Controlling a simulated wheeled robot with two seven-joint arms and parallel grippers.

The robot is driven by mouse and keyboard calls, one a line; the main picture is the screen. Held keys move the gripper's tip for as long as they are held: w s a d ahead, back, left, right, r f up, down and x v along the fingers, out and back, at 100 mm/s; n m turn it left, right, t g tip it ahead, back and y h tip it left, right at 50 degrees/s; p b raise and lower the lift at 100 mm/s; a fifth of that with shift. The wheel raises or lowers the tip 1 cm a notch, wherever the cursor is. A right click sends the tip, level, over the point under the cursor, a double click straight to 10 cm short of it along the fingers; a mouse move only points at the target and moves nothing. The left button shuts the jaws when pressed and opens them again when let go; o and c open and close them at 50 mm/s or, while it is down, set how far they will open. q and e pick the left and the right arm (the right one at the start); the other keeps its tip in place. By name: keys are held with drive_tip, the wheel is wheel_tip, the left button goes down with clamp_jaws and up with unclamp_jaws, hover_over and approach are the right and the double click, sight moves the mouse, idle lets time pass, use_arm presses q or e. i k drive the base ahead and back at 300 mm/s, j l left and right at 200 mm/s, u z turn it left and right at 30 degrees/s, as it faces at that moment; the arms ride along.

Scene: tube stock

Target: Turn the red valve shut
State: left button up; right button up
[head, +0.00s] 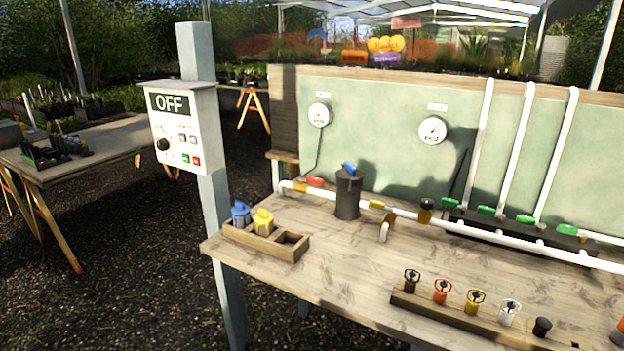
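A small red handle (315,181) sits on the white pipe (345,197) near its left end, left of the dark cylinder. It appears to lie roughly along the pipe, but it is too small to tell exactly. A yellow handle (300,187) is just left of it and another is right of the cylinder. A red-orange knobbed piece (442,288) stands in the wooden rack at the front of the bench. Neither of my grippers is in view.
The dark cylinder (348,196) with a blue top stands beside the pipe. A wooden tray (237,234) holds blue and yellow pieces at the bench's left corner. Several green handles (487,210) line the pipe to the right. A post with an OFF box (181,125) stands left.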

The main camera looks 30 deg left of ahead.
sight(309, 179)
drive_tip(key=u, duration=0.9)
